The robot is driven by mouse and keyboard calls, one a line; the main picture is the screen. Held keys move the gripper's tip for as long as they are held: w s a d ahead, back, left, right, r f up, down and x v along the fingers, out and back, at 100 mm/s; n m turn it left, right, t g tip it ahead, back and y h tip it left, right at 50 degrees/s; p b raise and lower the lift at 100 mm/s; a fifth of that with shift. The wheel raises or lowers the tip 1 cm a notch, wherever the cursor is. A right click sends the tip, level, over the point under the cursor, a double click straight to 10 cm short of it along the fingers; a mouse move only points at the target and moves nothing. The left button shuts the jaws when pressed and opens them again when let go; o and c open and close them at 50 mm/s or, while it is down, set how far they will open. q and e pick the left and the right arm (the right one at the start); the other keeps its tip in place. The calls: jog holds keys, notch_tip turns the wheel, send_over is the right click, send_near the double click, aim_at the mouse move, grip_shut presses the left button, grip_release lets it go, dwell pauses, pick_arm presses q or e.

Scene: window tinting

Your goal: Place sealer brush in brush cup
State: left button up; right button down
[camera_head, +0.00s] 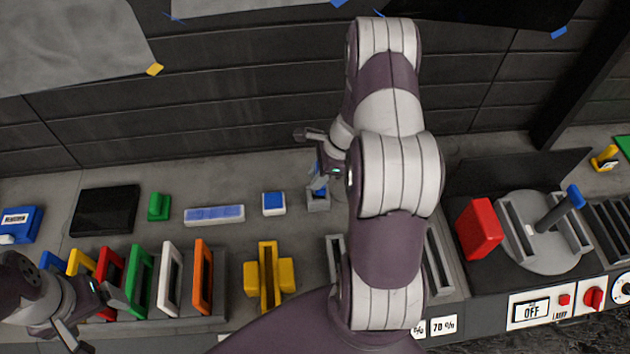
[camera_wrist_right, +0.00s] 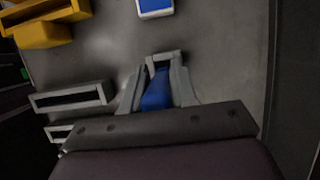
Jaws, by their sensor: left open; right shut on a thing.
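The sealer brush, with a blue handle (camera_head: 315,170), is at my right gripper (camera_head: 319,181), which is shut on it. In the right wrist view the blue handle (camera_wrist_right: 157,92) shows between the two grey fingers (camera_wrist_right: 156,98). A small grey open cup (camera_head: 318,204) stands on the bench directly below the brush in the head view. Its pale rim (camera_wrist_right: 165,57) shows just beyond the fingertips in the wrist view. The brush's lower end is hidden, so I cannot tell whether it is inside the cup. My left gripper (camera_head: 97,318) is open and empty at the lower left.
A blue-and-white block (camera_head: 273,204) lies left of the cup. A yellow holder (camera_head: 268,276) and a rack of coloured frames (camera_head: 170,278) stand nearer the front. A red block (camera_head: 479,228) and a round turntable (camera_head: 545,250) are at the right. My right arm hides the bench's middle.

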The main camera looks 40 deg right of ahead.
jog(key=f, duration=0.2)
jog(key=f+p, duration=0.1)
jog(key=f, duration=0.1)
jog(key=shift+w+a+f, duration=0.15)
jog(key=shift+a, duration=0.05)
jog(key=shift+w+f, duration=0.1)
jog(key=shift+f, duration=0.2)
jog(key=c, duration=0.9)
grip_release()
